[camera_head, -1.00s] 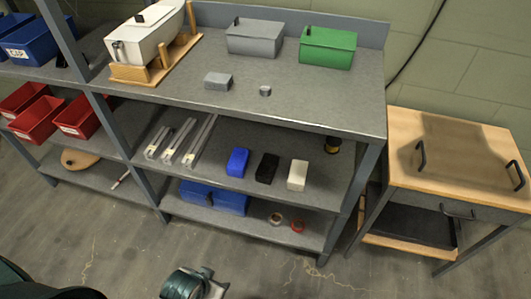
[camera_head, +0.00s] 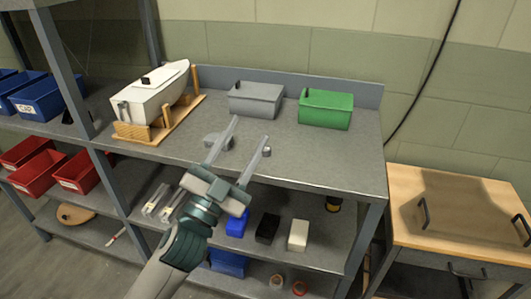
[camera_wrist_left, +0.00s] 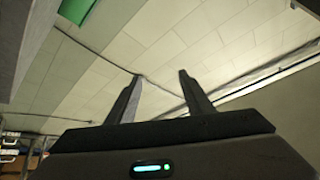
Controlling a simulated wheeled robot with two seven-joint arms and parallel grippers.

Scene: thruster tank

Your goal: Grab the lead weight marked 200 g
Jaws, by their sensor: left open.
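Two small grey pieces are on the top shelf: a grey block (camera_head: 212,141) and a small grey cylinder (camera_head: 268,151). No 200 g mark is readable on either, so I cannot tell from a label which is the lead weight. My left gripper (camera_head: 250,128) is open and empty, with its fingers pointing toward the back of the shelf. In the head view, one finger covers part of the block and the other overlaps the cylinder. Whether either finger touches them I cannot tell. The left wrist view shows the spread fingers (camera_wrist_left: 158,78) with nothing between them. My right gripper is not in view.
A white boat model (camera_head: 150,95) on a wooden stand is at the shelf's left. A grey box (camera_head: 256,101) and a green box (camera_head: 326,110) stand at the back. The right part of the top shelf (camera_head: 345,165) is clear. A wooden-topped cart (camera_head: 450,190) stands to the right.

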